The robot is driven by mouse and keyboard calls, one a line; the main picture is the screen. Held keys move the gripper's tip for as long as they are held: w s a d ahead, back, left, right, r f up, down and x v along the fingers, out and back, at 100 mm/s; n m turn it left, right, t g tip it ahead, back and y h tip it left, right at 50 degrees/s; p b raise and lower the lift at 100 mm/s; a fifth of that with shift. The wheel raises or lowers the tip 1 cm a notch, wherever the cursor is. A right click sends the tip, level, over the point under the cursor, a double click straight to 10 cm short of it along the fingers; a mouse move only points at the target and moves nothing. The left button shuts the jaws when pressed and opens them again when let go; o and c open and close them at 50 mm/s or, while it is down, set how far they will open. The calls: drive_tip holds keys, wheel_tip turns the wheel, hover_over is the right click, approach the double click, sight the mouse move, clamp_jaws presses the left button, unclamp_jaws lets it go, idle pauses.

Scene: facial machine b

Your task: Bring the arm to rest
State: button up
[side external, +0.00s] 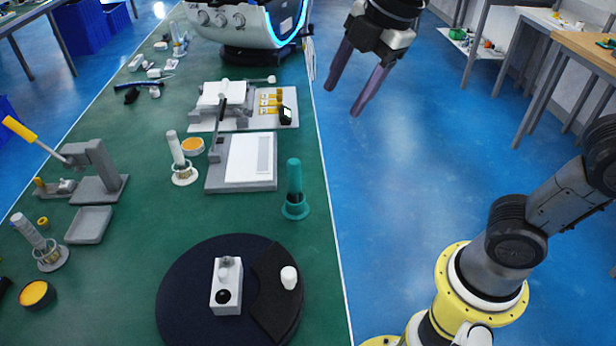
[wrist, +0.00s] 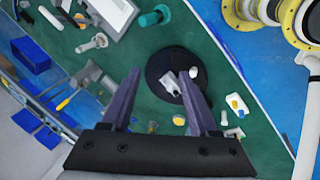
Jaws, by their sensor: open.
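My gripper (side external: 357,90) hangs in the air at the top middle of the side external view, past the right edge of the green table (side external: 150,215). Its two purple-grey fingers are spread apart with nothing between them. In the wrist view my gripper (wrist: 160,90) is also open and empty. The table lies well below the fingers there and nothing touches them.
A black round plate (side external: 180,300) on the table carries a white block (side external: 227,285) and a small white cap. A teal post (side external: 294,180), a grey press (side external: 95,170) and a white-and-grey machine (side external: 245,25) also stand there. Blue floor (side external: 390,200) is clear.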

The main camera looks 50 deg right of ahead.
drive_tip(key=s+d+f+m, duration=0.3)
drive_tip(key=s+m, duration=0.3)
drive_tip(key=m, duration=0.2)
drive_tip(key=s+d+f+m+t, duration=0.1)
drive_tip(key=s+d+f+m, duration=0.2)
drive_tip(key=s+f+m, duration=0.3)
drive_tip(key=shift+s+d+m+h, duration=0.2)
drive_tip(key=shift+s+m+h, duration=0.35)
drive_tip(key=shift+m, duration=0.85)
